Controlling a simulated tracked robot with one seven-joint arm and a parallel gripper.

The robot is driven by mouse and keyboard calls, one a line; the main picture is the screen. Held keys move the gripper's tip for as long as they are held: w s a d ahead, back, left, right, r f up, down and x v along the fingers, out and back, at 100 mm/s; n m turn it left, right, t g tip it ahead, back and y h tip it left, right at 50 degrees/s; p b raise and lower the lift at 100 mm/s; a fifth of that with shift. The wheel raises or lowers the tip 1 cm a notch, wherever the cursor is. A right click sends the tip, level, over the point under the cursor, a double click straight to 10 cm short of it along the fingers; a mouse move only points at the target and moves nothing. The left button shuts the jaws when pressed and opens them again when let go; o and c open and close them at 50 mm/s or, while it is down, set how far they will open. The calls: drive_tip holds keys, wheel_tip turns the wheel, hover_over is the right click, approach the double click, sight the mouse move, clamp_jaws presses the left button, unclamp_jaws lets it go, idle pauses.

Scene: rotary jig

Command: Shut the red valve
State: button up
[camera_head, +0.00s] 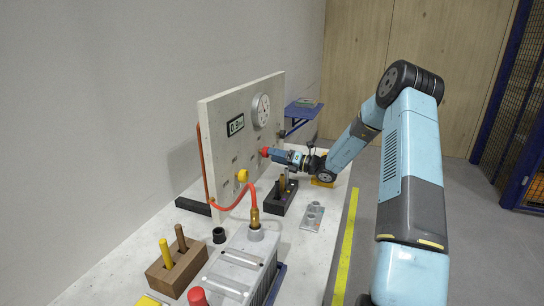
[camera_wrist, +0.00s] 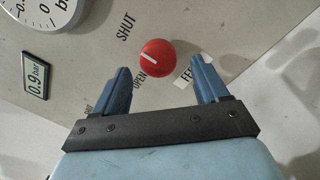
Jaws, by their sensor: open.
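The red valve (camera_wrist: 158,58) is a round knob on the pale upright panel (camera_wrist: 85,55). Its short white mark points left in the wrist view, between the printed words SHUT at upper left and OPEN at lower left. My gripper (camera_wrist: 160,68) is open, its blue fingers either side of the knob's lower part in the picture. The tips seem just short of it or beside it; I cannot tell whether they touch. In the head view the red valve (camera_head: 264,151) shows at the tip of my gripper (camera_head: 271,153), against the panel's face.
A dial gauge (camera_head: 261,109) and a 0.9 bar display (camera_head: 236,125) are on the panel. An orange hose (camera_head: 251,187) runs to a brass fitting. A black block (camera_head: 279,200) with pegs stands below my arm. A wooden peg block (camera_head: 176,265) stands nearer.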

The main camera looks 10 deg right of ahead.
drive_tip(key=v, duration=1.1)
